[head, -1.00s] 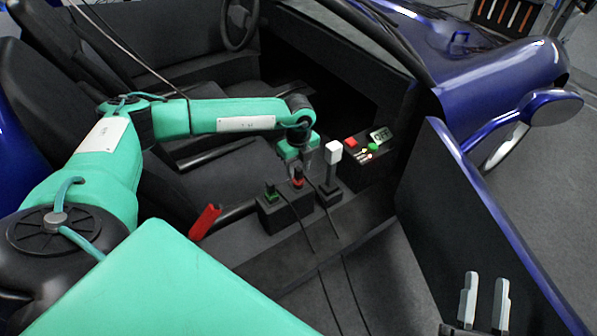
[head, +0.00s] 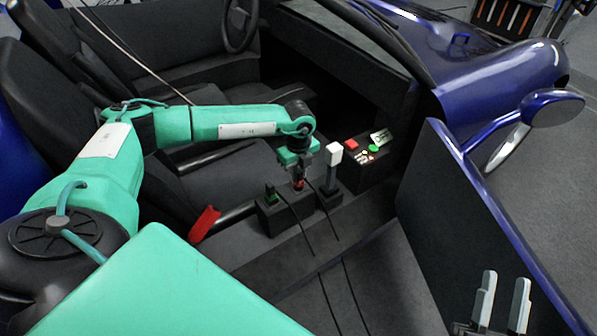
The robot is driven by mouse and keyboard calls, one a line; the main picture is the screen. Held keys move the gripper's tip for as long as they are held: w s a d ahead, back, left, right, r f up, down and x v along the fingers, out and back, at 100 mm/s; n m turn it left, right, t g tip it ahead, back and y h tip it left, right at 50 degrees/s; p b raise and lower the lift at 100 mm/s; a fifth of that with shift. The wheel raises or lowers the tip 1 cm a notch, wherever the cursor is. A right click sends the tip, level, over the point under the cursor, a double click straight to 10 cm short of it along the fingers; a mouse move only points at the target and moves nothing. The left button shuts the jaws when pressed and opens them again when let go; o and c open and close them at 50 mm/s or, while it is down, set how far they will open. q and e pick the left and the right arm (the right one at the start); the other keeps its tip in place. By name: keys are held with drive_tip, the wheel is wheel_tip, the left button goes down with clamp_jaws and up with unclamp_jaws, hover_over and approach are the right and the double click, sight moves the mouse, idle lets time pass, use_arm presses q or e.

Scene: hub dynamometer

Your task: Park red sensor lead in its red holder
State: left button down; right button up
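The red sensor lead's small red plug (head: 298,185) is at the right part of a low black block (head: 285,213) on the car's centre console. My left gripper (head: 302,175) points down right at this plug, its fingers touching or closely beside it. Whether they are shut on it is too small to tell. Whether the plug is seated in the block is also unclear, and I cannot make out a separate red holder. A green plug (head: 270,193) stands at the block's left. My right gripper (head: 500,305) is open and empty at the lower right, away from the console.
A white-topped lever (head: 334,155) stands just right of the plugs. Behind it is a control box (head: 363,160) with red and green buttons. A red handle (head: 204,223) is to the left. Thin black cables hang over the console's front. The open blue door (head: 480,220) stands at right.

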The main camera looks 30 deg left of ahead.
use_arm(q)
drive_tip(key=shift+r+p, duration=0.7)
idle(0.5)
drive_tip(key=shift+r+p, duration=1.8)
drive_tip(key=shift+r, duration=0.3)
